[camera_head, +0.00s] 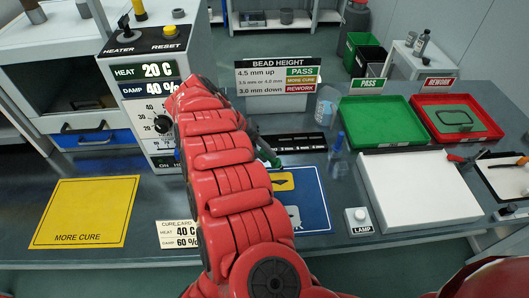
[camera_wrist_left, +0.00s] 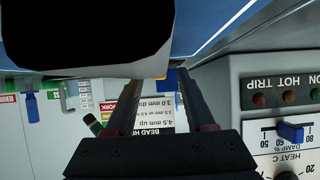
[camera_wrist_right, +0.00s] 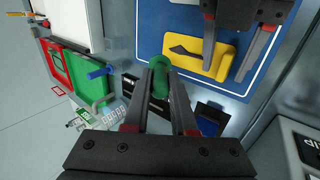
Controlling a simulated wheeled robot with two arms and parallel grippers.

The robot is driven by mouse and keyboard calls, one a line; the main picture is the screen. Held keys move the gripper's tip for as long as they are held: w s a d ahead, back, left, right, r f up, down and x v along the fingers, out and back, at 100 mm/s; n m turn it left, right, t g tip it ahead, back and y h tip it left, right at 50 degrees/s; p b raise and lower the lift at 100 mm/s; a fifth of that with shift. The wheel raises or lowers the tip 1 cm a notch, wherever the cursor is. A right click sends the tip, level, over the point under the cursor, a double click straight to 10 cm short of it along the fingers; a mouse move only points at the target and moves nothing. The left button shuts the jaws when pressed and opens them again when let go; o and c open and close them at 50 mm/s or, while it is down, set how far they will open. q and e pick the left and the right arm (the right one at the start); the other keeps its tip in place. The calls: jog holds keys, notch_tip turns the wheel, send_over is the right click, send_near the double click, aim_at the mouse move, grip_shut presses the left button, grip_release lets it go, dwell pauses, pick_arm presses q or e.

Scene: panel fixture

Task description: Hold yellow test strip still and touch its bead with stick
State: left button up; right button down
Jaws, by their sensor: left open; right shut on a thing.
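The yellow test strip (camera_wrist_right: 213,57) lies on the blue mat (camera_wrist_right: 152,30), with a dark wedge-shaped mark on its face; I cannot make out a separate bead. The strip also shows in the head view (camera_head: 284,182). My left gripper (camera_wrist_right: 226,60) is open over the strip's right part in the right wrist view; contact cannot be told. Its open fingers (camera_wrist_left: 158,82) show in the left wrist view. My right gripper (camera_wrist_right: 161,68) is shut on a green stick (camera_wrist_right: 160,82). In the head view the stick (camera_head: 270,157) is beside the mat, partly hidden by a red arm.
The heater panel (camera_head: 155,110) stands left of the mat, with a yellow mat (camera_head: 85,212) farther left. Right are a white board (camera_head: 415,190), a lamp button (camera_head: 360,220), a green tray (camera_head: 383,121) and a red tray (camera_head: 457,118). A bead-height sign (camera_head: 278,77) stands behind.

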pick_arm(q)
jog(key=shift+s, duration=0.1)
jog(key=v, duration=0.6)
jog(key=shift+s+r, duration=0.15)
jog(key=shift+s, duration=0.2)
pick_arm(e)
notch_tip(320, 180, up, 5)
jog(key=p, duration=0.4)
jog(key=shift+f+p, duration=0.15)
jog(key=shift+p, duration=0.25)
jog(key=shift+r+p, duration=0.6)
pick_arm(q)
jog(key=s+a+r, duration=0.2)
jog(key=s+r, duration=0.1)
jog(key=s, duration=0.2)
jog(key=shift+a+r, duration=0.2)
jog(key=shift+a, duration=0.05)
jog(key=shift+w, duration=0.1)
pick_arm(e)
jog(key=shift+f, duration=0.1)
